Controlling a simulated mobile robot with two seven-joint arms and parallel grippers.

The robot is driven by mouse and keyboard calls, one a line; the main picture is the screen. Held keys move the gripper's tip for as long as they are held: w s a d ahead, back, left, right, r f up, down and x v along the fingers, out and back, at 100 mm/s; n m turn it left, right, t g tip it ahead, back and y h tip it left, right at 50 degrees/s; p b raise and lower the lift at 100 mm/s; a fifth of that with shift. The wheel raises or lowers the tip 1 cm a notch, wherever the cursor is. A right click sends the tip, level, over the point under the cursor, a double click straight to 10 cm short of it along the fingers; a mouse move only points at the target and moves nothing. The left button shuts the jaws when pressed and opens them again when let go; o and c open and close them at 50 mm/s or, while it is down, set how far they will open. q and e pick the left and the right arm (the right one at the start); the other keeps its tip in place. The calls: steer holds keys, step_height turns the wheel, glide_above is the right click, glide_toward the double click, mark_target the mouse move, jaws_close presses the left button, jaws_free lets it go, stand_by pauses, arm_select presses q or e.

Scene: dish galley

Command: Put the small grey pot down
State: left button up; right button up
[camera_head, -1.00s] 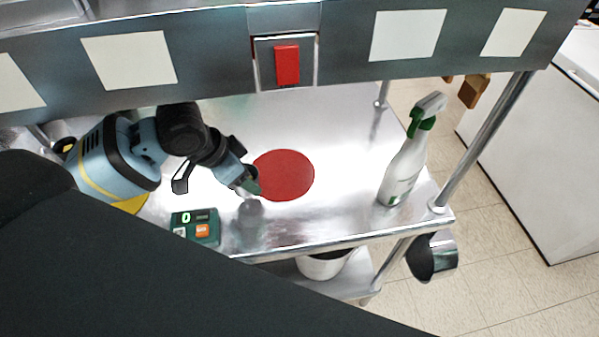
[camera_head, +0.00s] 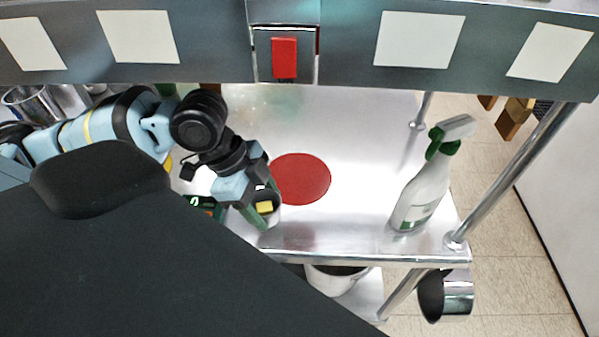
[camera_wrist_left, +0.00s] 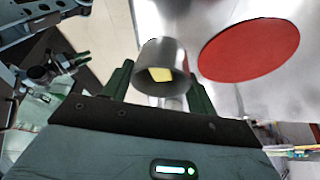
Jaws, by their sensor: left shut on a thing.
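The small grey pot (camera_wrist_left: 160,55) is a short grey cylinder with something yellow in its open mouth. In the left wrist view it sits between the two green fingers of my left gripper (camera_wrist_left: 158,82), which is shut on it. In the head view my left gripper (camera_head: 262,210) holds the pot (camera_head: 268,197) over the steel shelf, near the front edge. A red round mat (camera_head: 303,180) lies just right of the pot, and it also shows in the left wrist view (camera_wrist_left: 250,48). I cannot tell whether the pot touches the shelf. My right gripper is not in view.
A white spray bottle (camera_head: 425,190) with a green head stands at the shelf's right end. A green scale (camera_head: 203,203) is mostly hidden by my left arm. A dark pot (camera_head: 458,292) hangs beside the right post. The shelf between mat and bottle is clear.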

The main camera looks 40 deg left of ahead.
arm_select(q)
steer(key=w+a, duration=0.1)
steer(key=w, duration=0.4)
steer(key=w+a+f, duration=0.1)
steer(key=w, duration=0.4)
steer(key=w+a, duration=0.1)
steer(key=w, duration=0.4)
steer(key=shift+w+a+f, duration=0.15)
steer(key=shift+f, duration=1.8)
steer(key=shift+f, duration=0.1)
steer(key=o, duration=0.6)
steer(key=shift+f, duration=0.1)
steer(key=o, duration=0.4)
steer(key=shift+o, duration=0.2)
steer(key=v, duration=1.2)
steer(key=shift+r, duration=0.25)
